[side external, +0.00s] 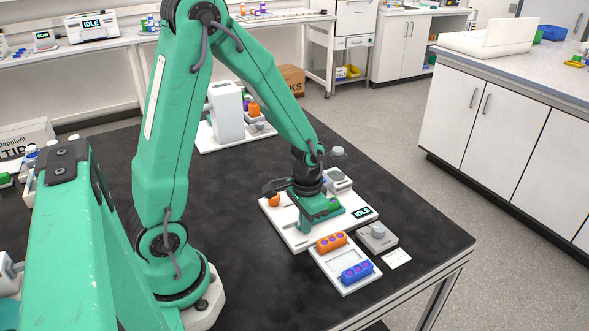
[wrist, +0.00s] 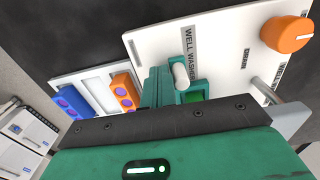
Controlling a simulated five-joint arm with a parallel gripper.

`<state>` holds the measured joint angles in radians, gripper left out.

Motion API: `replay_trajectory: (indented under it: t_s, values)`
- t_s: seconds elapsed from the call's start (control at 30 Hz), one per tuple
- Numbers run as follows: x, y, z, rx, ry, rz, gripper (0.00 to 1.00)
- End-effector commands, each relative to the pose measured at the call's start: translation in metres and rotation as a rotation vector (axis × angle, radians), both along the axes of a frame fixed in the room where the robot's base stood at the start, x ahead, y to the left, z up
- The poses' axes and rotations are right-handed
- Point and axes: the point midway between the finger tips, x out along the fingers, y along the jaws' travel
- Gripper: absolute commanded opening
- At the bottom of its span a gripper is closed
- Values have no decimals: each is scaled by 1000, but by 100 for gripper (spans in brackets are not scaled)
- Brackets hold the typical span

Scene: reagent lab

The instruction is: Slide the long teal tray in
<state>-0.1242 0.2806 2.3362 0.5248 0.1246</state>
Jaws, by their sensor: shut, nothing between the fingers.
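The white well washer (side external: 284,222) lies flat on the dark table, with an IDLE display at its right corner. The long teal tray (side external: 339,211) is on it, partly hidden by my gripper, and carries a green block (side external: 334,203). In the wrist view the teal tray (wrist: 201,86) shows beside a white rounded peg (wrist: 181,76), with the green block (wrist: 194,97) partly covered. My gripper (side external: 309,222) is shut and empty, low over the washer, right against or just beside the tray; I cannot tell whether they touch.
An orange knob (side external: 273,200) stands at the washer's left. In front, a white rack (side external: 338,268) holds an orange block (side external: 331,242) and a blue block (side external: 358,273). A grey device with a knob (side external: 377,237) is to the right.

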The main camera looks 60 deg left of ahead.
Motion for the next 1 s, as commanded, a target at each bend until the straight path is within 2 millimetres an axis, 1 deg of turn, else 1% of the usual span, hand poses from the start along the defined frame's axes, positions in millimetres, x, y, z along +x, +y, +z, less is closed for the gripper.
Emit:
replay_trajectory:
  t_s: [1.0]
  values:
    - [0,33,0,0,0,1,0]
